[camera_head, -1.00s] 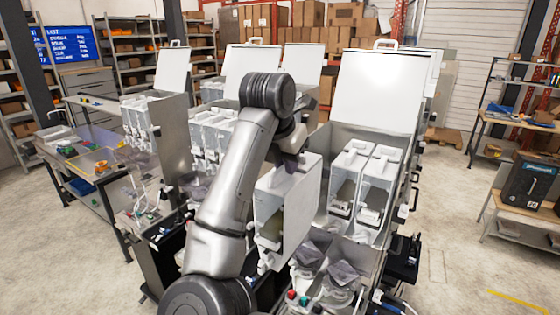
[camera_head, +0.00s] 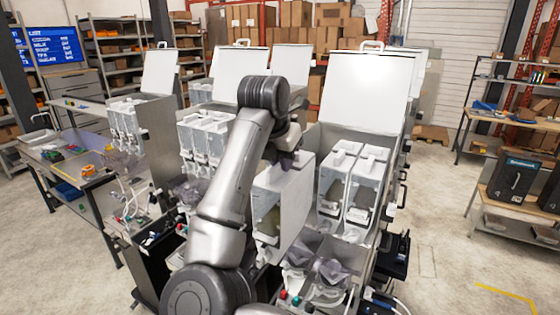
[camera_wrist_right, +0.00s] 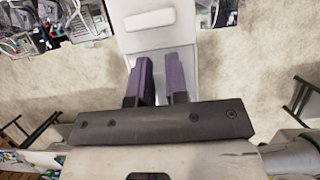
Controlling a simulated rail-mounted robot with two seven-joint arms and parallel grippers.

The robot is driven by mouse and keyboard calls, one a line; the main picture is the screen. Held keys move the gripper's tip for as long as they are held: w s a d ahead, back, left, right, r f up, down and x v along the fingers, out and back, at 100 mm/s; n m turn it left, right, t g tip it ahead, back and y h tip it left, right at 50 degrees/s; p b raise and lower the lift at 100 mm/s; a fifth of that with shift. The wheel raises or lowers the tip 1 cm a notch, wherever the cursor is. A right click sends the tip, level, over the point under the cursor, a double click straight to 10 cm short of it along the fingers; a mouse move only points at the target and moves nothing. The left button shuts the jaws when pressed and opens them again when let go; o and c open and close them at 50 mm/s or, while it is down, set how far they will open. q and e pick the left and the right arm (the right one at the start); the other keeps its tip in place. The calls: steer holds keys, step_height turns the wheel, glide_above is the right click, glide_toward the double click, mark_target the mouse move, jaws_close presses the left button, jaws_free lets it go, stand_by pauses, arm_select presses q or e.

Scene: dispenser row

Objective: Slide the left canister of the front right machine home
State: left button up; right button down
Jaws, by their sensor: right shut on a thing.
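The left canister (camera_head: 296,205) is a tall white box with a clear front window and a small spout low on its front. My right gripper (camera_head: 290,160) is shut on its top. In the right wrist view, the two purple fingers (camera_wrist_right: 162,82) reach onto the white canister top (camera_wrist_right: 152,45). The front right machine (camera_head: 325,133) is a grey metal housing with its white lid (camera_head: 365,90) raised. The canister is upright and sticks out further forward than the two beside it. Whether its rear is inside the housing is hidden. My left gripper is not in view.
Two more white canisters, the middle one (camera_head: 332,185) and the right one (camera_head: 365,192), sit in the machine close to the held one's right. Clear funnels (camera_head: 330,270) and coloured buttons (camera_head: 290,296) lie below. Another machine's canisters (camera_head: 205,140) stand left behind my arm.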

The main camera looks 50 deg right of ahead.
steer(key=shift+w+d+p, duration=0.15)
steer(key=shift+d+p, duration=0.05)
steer(key=shift+d, duration=0.75)
steer(key=shift+w+d+p, duration=0.15)
steer(key=shift+d, duration=0.8)
steer(key=shift+w+d, duration=0.15)
steer(key=shift+d, duration=1)
steer(key=shift+d+p, duration=0.1)
steer(key=shift+p, duration=0.2)
steer(key=shift+w+d+p, duration=0.2)
steer(key=shift+d+p, duration=0.15)
steer(key=shift+d, duration=0.9)
steer(key=d, duration=0.1)
steer(key=d+p, duration=0.1)
steer(key=d, duration=0.1)
steer(key=w+d, duration=0.1)
steer(key=d, duration=0.1)
steer(key=shift+d+f+p, duration=0.1)
steer(key=shift+f+p, duration=0.15)
steer(key=shift+p, duration=0.1)
steer(key=shift+d+f, duration=0.15)
